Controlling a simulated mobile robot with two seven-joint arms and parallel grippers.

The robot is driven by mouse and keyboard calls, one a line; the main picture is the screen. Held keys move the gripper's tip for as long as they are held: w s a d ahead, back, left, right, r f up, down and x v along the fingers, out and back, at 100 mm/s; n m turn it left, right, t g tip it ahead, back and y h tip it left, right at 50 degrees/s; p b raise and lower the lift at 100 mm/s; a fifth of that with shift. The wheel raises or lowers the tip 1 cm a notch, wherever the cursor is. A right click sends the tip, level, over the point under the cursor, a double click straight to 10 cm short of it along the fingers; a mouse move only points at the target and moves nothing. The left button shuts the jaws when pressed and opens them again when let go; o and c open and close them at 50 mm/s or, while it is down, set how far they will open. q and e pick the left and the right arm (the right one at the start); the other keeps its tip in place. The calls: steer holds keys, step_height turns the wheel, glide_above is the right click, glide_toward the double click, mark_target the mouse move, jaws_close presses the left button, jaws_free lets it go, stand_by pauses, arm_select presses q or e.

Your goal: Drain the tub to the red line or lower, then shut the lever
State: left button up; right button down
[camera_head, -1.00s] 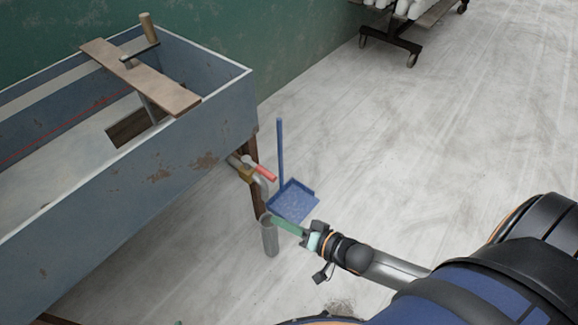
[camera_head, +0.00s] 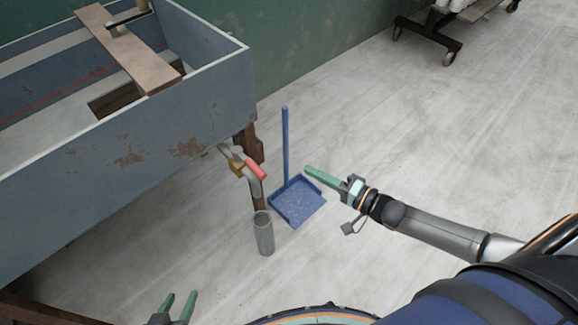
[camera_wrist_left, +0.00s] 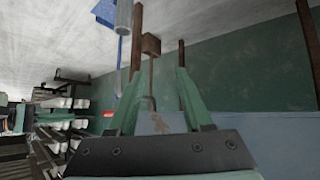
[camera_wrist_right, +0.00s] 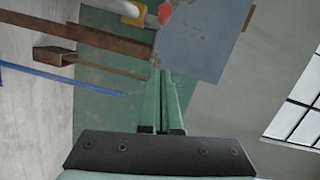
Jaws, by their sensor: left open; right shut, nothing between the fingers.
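The weathered blue-grey tub (camera_head: 100,165) fills the left of the head view. A red line (camera_head: 50,104) runs along its inner wall; the pale surface inside (camera_head: 30,135) lies below that line, but I cannot tell whether it is liquid or floor. The red lever (camera_head: 256,169) on the brass valve slants down to the right beside the bent spout; it also shows in the right wrist view (camera_wrist_right: 165,12). My right gripper (camera_head: 308,170) is shut and empty, right of the lever and apart from it. My left gripper (camera_head: 180,298) is open and empty at the bottom edge.
A grey cylinder (camera_head: 264,235) stands upright below the spout. A blue dustpan (camera_head: 298,203) with an upright handle lies just right of it. A board (camera_head: 130,50) spans the tub. A wheeled cart (camera_head: 430,35) is at the back.

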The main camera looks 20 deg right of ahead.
arm_select(q)
steer(key=w+r+m+t+h+b, duration=0.1)
steer(key=w+r+t, duration=0.4)
steer(key=r, duration=0.6)
steer(key=shift+w+a+t+b, duration=0.35)
steer(key=shift+w+b, duration=0.3)
steer(key=shift+w, duration=0.3)
arm_select(e)
steer(key=w+a+f, duration=0.1)
steer(key=w+a, duration=0.6)
steer(key=a, duration=0.2)
steer(key=shift+f, duration=0.1)
arm_select(q)
steer(key=shift+f, duration=0.15)
arm_select(e)
steer(key=shift+s+a, duration=0.1)
steer(key=shift+a, duration=0.05)
arm_select(q)
steer(key=shift+s+d+f+g, duration=0.15)
steer(key=shift+f+g, duration=0.1)
steer(key=shift+f, duration=0.2)
steer(key=shift+s+d+f+g, duration=0.1)
steer(key=shift+d+f+g, duration=0.1)
steer(key=shift+f, duration=0.2)
arm_select(e)
steer(key=shift+s+a+m+t+h, duration=0.1)
steer(key=shift+a+m+t+h, duration=0.05)
steer(key=shift+m+t+h, duration=0.15)
